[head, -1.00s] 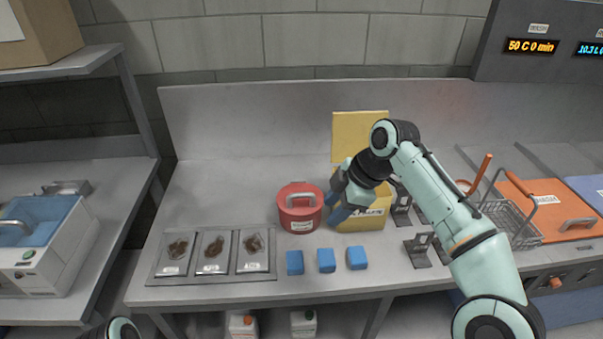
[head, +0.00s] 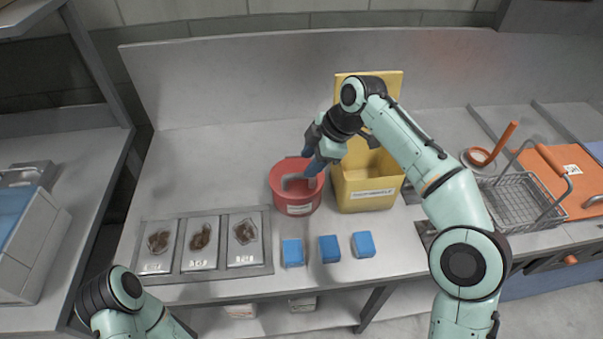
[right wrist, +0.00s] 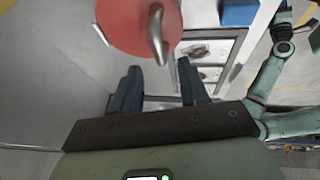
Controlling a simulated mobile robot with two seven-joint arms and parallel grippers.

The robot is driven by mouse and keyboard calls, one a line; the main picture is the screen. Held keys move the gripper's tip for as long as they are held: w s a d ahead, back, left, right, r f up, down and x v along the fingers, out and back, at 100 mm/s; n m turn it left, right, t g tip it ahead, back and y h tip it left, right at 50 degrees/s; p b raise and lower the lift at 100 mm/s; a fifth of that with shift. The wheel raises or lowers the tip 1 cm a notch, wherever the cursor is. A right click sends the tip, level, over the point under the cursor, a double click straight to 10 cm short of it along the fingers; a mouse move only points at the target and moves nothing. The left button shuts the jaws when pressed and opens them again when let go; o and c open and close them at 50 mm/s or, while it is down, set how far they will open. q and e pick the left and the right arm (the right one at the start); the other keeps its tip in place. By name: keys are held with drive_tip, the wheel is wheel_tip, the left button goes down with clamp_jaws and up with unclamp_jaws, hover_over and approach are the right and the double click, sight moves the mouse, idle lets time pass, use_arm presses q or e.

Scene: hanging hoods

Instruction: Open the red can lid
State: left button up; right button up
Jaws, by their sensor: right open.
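The red can (head: 297,204) stands on the steel counter, a pale label on its front. Its red lid (head: 284,166) is on top, with a grey bar handle (head: 298,183). In the right wrist view the lid (right wrist: 128,22) and its handle (right wrist: 157,36) are at the top, ahead of the fingers. My right gripper (head: 314,170) is at the can's right side, close to the handle; in the right wrist view the gripper (right wrist: 160,72) has its blue fingers apart with nothing between them. I cannot tell if a finger touches the lid. My left arm shows at the lower left, its gripper out of frame.
An open yellow bin (head: 367,190) stands right of the can. Several blue blocks (head: 329,249) lie in front. A tray (head: 206,214) with labelled dark samples is at left. A wire basket (head: 517,199) stands at right. The counter behind and left of the can is clear.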

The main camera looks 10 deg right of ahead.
sight(299, 174)
drive_tip(key=x, duration=0.5)
drive_tip(key=shift+w+a+f+b, duration=0.15)
drive_tip(key=shift+f+b, duration=0.15)
drive_tip(key=shift+b, duration=0.1)
clamp_jaws()
